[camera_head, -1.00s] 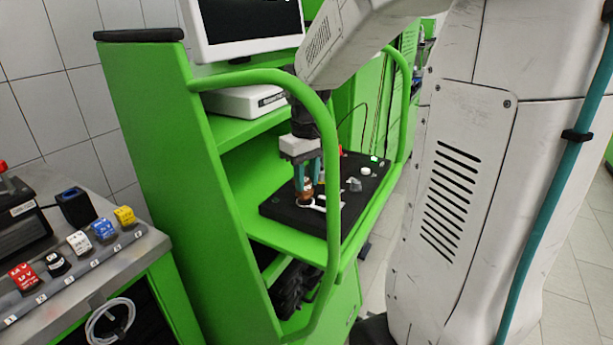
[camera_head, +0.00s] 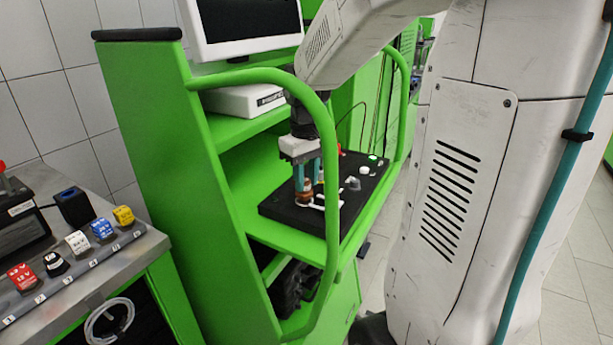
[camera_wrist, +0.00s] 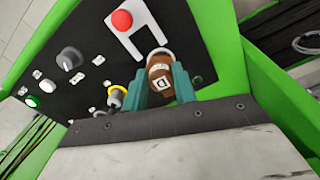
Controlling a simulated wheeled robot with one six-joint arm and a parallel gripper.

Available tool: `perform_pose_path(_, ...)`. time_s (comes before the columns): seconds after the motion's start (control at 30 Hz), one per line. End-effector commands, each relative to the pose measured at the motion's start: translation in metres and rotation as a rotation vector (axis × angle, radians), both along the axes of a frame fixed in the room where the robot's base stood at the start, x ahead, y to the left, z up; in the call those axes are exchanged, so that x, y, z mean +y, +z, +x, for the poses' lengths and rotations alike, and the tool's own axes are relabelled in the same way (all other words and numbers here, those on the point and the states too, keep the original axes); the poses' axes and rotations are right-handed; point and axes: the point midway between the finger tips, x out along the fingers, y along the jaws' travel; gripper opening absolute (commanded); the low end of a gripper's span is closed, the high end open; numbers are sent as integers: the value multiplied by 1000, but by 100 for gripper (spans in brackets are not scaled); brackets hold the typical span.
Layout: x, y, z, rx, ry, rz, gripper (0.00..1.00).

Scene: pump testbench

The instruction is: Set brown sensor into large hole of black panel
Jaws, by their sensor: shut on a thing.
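The brown sensor (camera_wrist: 160,74) is between the two teal fingers of my gripper (camera_wrist: 161,88), which is shut on it. In the head view my gripper (camera_head: 308,180) points down over the near left part of the black panel (camera_head: 283,211). The brown sensor (camera_head: 304,194) shows there low between the fingers, close to the panel. In the wrist view the panel (camera_wrist: 92,45) lies beyond the sensor. A pale rim shows at the sensor's far end. The large hole is not clearly visible, and I cannot tell how deep the sensor sits.
A white bracket-shaped plate with a red button (camera_wrist: 122,20) is beside the sensor. A yellow-ringed connector (camera_wrist: 117,97) is close to one finger. Knobs (camera_wrist: 68,58) stand farther along the panel. A green rail (camera_head: 331,170) curves in front of the shelf.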

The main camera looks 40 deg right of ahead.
Motion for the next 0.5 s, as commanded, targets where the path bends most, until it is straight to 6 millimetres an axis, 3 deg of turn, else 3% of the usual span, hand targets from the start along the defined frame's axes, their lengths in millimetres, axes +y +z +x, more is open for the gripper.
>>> perform_pose_path(0.5, 0, -10, 0, 1, 0, 0, 11)
